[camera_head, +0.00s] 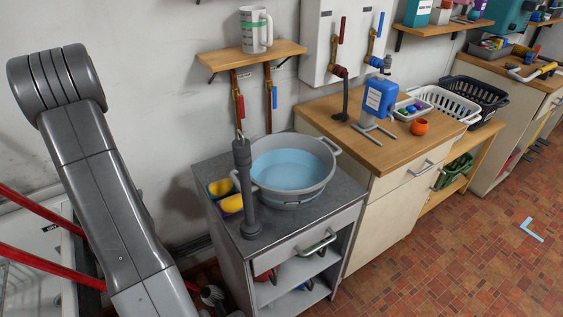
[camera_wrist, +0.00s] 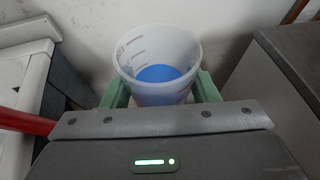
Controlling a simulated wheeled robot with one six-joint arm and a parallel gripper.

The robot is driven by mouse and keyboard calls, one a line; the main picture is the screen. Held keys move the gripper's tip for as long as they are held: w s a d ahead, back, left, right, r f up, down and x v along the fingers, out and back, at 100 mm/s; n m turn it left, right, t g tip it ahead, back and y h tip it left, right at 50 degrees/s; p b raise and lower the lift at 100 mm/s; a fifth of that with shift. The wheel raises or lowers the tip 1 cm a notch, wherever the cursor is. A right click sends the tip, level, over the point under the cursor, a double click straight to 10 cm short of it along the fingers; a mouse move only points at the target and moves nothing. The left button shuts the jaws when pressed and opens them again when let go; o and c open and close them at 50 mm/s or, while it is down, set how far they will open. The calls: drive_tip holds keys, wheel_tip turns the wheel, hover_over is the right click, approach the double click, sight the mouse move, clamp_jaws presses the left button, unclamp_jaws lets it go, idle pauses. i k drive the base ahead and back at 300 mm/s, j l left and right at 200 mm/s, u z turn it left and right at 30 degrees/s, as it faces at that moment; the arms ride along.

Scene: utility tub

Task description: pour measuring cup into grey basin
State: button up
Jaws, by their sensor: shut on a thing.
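The measuring cup (camera_wrist: 158,55) is translucent with reddish marks on its wall. It holds blue liquid low inside and looks roughly upright. My gripper (camera_wrist: 160,92) has its green fingers on both sides of the cup and is shut on it. In the head view my arm rises at the left, but the gripper and cup are out of sight. The grey basin (camera_head: 329,181) stands on the grey cabinet (camera_head: 288,222), right of my arm, and contains pale blue water. The cup is apart from the basin, which does not show in the wrist view.
A grey upright post (camera_head: 243,185) stands at the basin's front left. Yellow items in small trays (camera_head: 232,204) sit left of it. A wooden shelf (camera_head: 285,50) with a white jug (camera_head: 247,32) hangs above. The cabinet side (camera_wrist: 288,75) is close right of the cup.

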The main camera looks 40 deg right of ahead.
sight(290, 171)
drive_tip(key=k+l+u, duration=0.45)
drive_tip(key=k+l, duration=0.3)
drive_tip(key=k+l+u, duration=0.2)
drive_tip(key=l, duration=0.35)
drive_tip(key=k+l+u, duration=0.15)
drive_tip(key=k+l, duration=0.25)
drive_tip(key=l, duration=0.15)
drive_tip(key=k+l+u, duration=0.2)
drive_tip(key=k+l, duration=0.15)
drive_tip(key=l, duration=0.1)
